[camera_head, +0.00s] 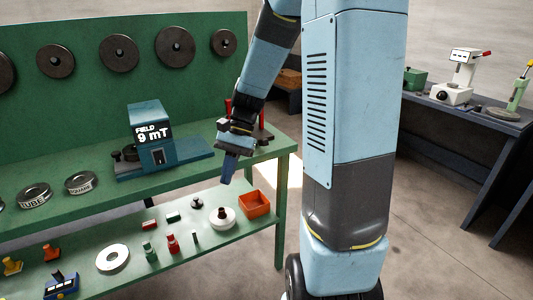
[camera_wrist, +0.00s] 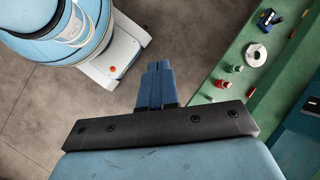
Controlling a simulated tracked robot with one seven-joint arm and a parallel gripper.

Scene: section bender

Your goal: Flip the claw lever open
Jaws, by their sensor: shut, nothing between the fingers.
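My gripper (camera_head: 228,168) points down in front of the right end of the green bench's upper top (camera_head: 190,170). Its blue fingers are together and empty, also in the wrist view (camera_wrist: 157,75). Behind it, a dark machine with red parts (camera_head: 228,106) stands at the bench's right end, mostly hidden by my arm. I cannot make out a claw lever on it or tell its position. In the wrist view, the fingers hang over the floor beside the bench, apart from anything.
A teal box reading "FIELD 9 mT" (camera_head: 150,135) stands on the bench, with labelled rings to its left. The lower shelf (camera_head: 190,260) holds several small parts and an orange bin (camera_head: 255,204). A dark bench (camera_head: 465,115) with other devices stands at right. Floor between is clear.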

